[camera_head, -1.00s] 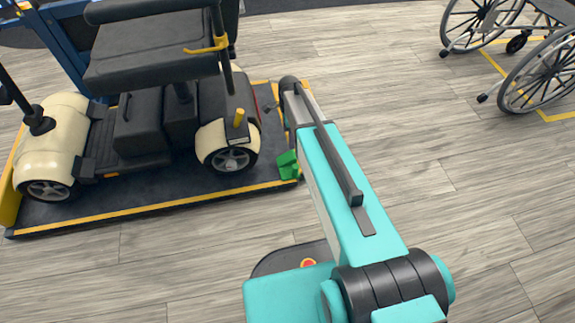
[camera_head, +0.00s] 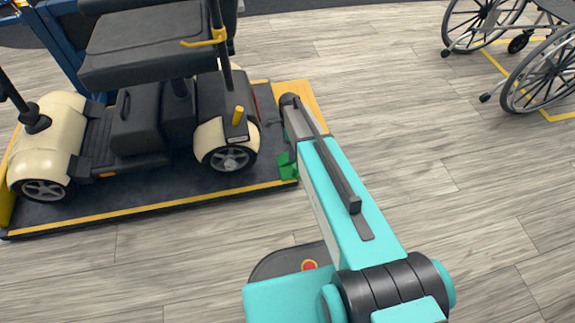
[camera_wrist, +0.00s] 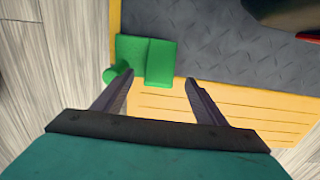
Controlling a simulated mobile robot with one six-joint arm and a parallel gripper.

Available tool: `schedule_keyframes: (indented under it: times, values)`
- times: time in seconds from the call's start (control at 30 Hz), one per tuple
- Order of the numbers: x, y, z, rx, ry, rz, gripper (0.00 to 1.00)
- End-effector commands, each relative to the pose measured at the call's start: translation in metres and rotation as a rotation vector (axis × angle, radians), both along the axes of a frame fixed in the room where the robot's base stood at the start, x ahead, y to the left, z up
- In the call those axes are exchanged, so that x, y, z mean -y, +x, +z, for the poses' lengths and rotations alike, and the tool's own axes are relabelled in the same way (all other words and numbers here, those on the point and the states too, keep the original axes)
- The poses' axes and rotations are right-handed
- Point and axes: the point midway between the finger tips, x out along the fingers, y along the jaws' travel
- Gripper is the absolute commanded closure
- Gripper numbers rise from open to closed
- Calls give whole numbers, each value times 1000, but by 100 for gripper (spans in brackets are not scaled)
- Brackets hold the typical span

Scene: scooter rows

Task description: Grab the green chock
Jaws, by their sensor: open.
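The green chock (camera_head: 287,167) sits on the dark platform near its front right corner, partly hidden behind my arm in the head view. In the wrist view the green chock (camera_wrist: 160,62) lies just beyond my fingertips, with a round green part at its left. My gripper (camera_wrist: 158,82) is open and empty, its two fingers pointing toward the chock and the platform. The chock is between and ahead of the fingertips, nearer the left finger.
A cream and black scooter (camera_head: 140,130) stands on the dark platform (camera_head: 150,192), which has yellow edges. A yellow ramp strip (camera_wrist: 230,108) lies under my fingers. A wheelchair (camera_head: 540,75) stands at the far right. The wood floor (camera_head: 400,110) between is clear.

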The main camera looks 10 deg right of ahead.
Motion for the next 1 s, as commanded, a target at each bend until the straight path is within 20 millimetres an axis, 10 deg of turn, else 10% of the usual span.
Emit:
schedule_keyframes:
  times: [1.0]
  values:
    - [-2,0,-52,0,0,0,34]
